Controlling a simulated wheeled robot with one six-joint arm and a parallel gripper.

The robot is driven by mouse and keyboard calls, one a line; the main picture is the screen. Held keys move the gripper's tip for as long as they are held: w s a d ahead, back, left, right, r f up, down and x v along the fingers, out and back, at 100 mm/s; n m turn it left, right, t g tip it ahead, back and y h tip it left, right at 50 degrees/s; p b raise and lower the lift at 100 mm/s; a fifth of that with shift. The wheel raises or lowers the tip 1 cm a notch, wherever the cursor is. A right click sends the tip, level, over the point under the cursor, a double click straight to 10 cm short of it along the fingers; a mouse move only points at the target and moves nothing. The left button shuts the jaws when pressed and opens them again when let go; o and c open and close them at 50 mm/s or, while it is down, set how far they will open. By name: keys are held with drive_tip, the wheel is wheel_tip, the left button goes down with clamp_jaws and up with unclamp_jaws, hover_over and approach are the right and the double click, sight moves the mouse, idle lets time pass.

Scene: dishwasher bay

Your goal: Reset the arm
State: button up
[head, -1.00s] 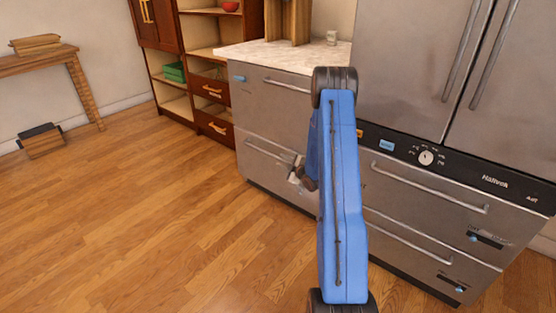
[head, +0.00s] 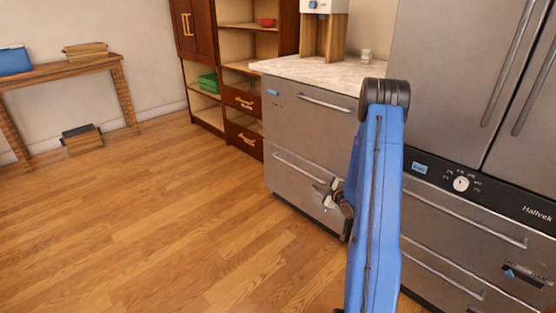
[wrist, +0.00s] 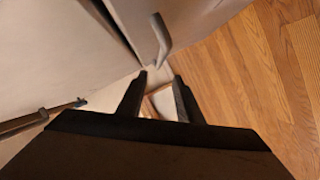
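My gripper (head: 328,195) is in front of the lower drawer of the steel dishwasher (head: 300,135), near the right end of the lower drawer handle (head: 300,167). My blue arm reaches up from the bottom right and folds down behind itself. In the wrist view my gripper (wrist: 160,77) has its two dark fingers apart, with nothing visibly held between them. A grey bar handle (wrist: 161,42) shows just beyond the fingertips; I cannot tell if they touch it. Both dishwasher drawers appear shut.
A steel fridge (head: 460,130) stands right of the dishwasher, close to my arm. A pale counter (head: 320,72) tops the dishwasher. A wooden shelf unit (head: 215,65) and a wooden table (head: 70,68) stand farther left.

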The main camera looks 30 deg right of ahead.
drive_tip(key=a+r+m+g+h, duration=0.1)
drive_tip(key=a+r+g, duration=0.1)
drive_tip(key=a+r, duration=0.35)
drive_tip(key=a+r+m+g+h, duration=0.1)
drive_tip(key=a+r+m, duration=0.1)
drive_tip(key=r, duration=0.7)
drive_tip(key=s+a+r+m+g, duration=0.3)
drive_tip(key=s+a+r, duration=0.6)
drive_tip(key=r, duration=0.1)
drive_tip(key=s+a+r+m+g, duration=0.1)
drive_tip(key=s+a, duration=0.5)
drive_tip(key=s, duration=0.6)
drive_tip(key=s+a+r+m+g+y, duration=0.1)
drive_tip(key=s+a+r+m+g, duration=0.1)
drive_tip(key=s+a, duration=0.5)
drive_tip(key=s+a+r+m+g+y, duration=0.1)
drive_tip(key=s+a, duration=0.5)
drive_tip(key=s, duration=1.1)
wheel_tip(320, 180, up, 2)
drive_tip(key=shift+a+r+m+g, duration=0.1)
drive_tip(key=shift+a+m+g, duration=0.1)
drive_tip(key=shift+m+g, duration=0.35)
drive_tip(key=shift+d, duration=0.15)
